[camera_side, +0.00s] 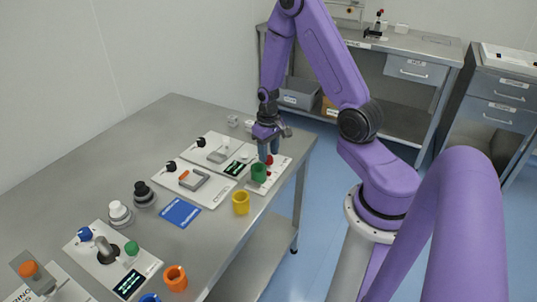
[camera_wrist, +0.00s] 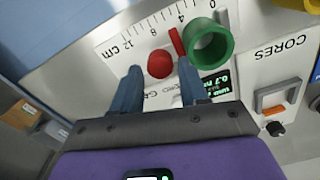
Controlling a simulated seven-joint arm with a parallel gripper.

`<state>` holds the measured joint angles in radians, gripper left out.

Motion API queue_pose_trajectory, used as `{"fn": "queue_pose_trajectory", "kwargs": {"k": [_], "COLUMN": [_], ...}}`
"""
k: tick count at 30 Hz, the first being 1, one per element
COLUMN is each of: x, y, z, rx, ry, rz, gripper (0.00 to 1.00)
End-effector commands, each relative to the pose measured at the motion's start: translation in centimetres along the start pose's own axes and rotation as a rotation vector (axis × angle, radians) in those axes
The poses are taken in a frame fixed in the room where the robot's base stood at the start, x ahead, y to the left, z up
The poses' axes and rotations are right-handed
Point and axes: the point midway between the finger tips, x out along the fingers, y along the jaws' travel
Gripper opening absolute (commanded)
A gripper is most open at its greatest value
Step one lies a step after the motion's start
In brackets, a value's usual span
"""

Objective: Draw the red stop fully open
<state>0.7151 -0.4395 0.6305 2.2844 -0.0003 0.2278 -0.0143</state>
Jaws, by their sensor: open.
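The red stop shows in the wrist view as a round red knob (camera_wrist: 160,64) with a thin red bar (camera_wrist: 177,42) beside it, along a printed centimetre scale (camera_wrist: 150,35). A green ring-shaped core (camera_wrist: 211,42) stands right of the bar, close to it. My gripper (camera_wrist: 157,80) is open, with one finger on each side of the knob as seen from the wrist; I cannot tell whether either touches it. In the side view my gripper (camera_side: 268,148) points down above the panel's far right end, with the red knob (camera_side: 269,160) just below it.
A dark display (camera_wrist: 215,85) and a panel marked CORES with an orange-tipped handle (camera_wrist: 275,110) lie to the right in the wrist view. In the side view a yellow cup (camera_side: 241,202) stands near the green core. The table's edge (camera_side: 285,182) is close by.

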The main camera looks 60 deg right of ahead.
Motion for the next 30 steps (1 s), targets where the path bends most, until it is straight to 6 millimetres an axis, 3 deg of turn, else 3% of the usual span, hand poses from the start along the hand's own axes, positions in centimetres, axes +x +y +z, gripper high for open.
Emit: {"fn": "queue_pose_trajectory", "kwargs": {"k": [6, 16, 20, 26, 30], "x": [1.3, 1.4, 1.4, 1.4, 1.4], "y": [0.0, 0.0, 0.0, 0.6, 3.2], "z": [0.0, 0.0, 0.0, -0.2, -0.9], "rx": [0.0, 0.0, 0.0, 0.004, 0.009], "ry": [0.001, 0.002, 0.001, 0.002, 0.004], "rz": [0.0, 0.0, 0.0, 0.0, 0.0], "gripper": [0.43, 0.43, 0.01, 0.0, 0.0]}}
